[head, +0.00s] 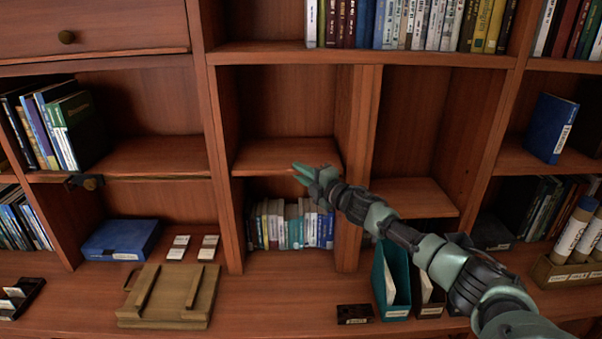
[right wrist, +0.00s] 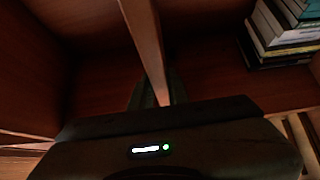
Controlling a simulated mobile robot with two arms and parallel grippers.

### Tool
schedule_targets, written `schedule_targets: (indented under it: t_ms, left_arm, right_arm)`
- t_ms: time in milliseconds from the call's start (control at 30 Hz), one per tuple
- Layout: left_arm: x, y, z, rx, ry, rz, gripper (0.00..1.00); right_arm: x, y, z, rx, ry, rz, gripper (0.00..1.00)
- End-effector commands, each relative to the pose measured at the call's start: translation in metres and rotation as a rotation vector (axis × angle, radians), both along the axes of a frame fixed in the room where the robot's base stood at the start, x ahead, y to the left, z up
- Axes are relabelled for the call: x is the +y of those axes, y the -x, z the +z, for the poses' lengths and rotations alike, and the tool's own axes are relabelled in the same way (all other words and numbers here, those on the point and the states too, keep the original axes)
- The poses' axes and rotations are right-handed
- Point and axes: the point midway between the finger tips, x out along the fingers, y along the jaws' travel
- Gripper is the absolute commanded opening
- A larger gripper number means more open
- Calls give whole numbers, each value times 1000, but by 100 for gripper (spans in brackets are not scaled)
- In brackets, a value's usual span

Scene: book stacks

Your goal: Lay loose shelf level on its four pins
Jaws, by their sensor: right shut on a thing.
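The loose shelf (head: 285,153) is a reddish-brown board in the narrow middle bay, above a row of books. It looks about level; its pins are hidden, so I cannot tell whether it rests on them. My right gripper (head: 303,174) is at its front edge, shut on it, toward the right end. In the right wrist view the shelf (right wrist: 146,45) shows edge-on as a narrow board running into the gripper (right wrist: 157,95). My left gripper is not in view.
Books (head: 290,224) stand below the shelf; the space above it is empty. An upright divider (head: 357,150) stands close to its right, with another shelf (head: 415,197) beyond. A teal file holder (head: 392,285) and a wooden stand (head: 170,295) are on the counter.

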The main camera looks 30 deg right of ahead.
Motion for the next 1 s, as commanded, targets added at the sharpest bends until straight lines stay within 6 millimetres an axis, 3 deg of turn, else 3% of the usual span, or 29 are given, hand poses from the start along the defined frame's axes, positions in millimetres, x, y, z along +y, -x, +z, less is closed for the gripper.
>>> schedule_targets:
  t_ms: [1000]
  left_arm:
    - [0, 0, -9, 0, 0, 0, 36]
  right_arm:
    - [0, 0, -8, -6, 0, 1, 0]
